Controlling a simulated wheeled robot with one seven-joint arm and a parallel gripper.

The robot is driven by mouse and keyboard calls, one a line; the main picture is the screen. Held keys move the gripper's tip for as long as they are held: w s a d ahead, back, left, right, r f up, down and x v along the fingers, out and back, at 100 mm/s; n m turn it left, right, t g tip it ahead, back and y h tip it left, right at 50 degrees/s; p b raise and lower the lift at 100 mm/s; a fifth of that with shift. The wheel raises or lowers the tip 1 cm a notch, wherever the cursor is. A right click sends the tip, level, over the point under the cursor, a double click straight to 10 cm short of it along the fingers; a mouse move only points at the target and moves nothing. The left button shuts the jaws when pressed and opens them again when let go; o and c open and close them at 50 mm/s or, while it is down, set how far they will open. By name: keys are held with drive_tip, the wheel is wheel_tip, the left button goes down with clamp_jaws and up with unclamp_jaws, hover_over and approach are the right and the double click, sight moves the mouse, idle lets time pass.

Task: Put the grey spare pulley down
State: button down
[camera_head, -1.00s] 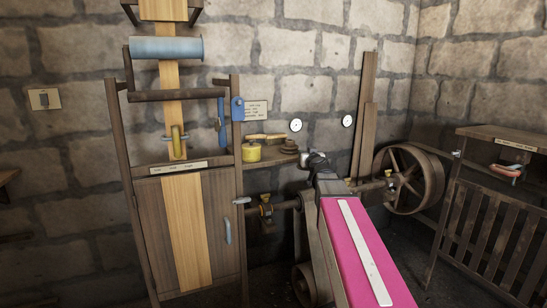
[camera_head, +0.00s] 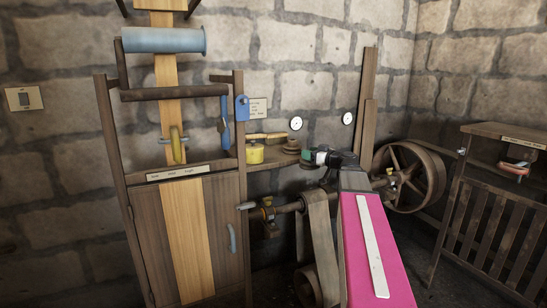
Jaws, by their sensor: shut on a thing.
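My gripper (camera_head: 314,157) is at the end of my pink arm, at the right end of the wooden shelf (camera_head: 264,164). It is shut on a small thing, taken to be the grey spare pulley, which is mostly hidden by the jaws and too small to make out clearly. A small green patch shows at the jaws. Whether the held thing touches the shelf cannot be told. Brown stacked discs (camera_head: 291,147) stand on the shelf just left of the gripper.
A yellow pot (camera_head: 255,154) stands further left on the shelf. A shaft (camera_head: 288,208) with a belt (camera_head: 321,240) runs below my gripper to a large spoked wheel (camera_head: 410,178) at right. A wooden cabinet (camera_head: 225,200) stands left, a slatted stand (camera_head: 480,200) right.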

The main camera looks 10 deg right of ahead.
drive_tip(key=shift+r, duration=0.35)
drive_tip(key=x, duration=1.8)
drive_tip(key=shift+s+a, duration=0.1)
drive_tip(key=shift+s, duration=0.05)
drive_tip(key=shift+c, duration=2.4)
unclamp_jaws()
drive_tip(key=shift+f, duration=0.15)
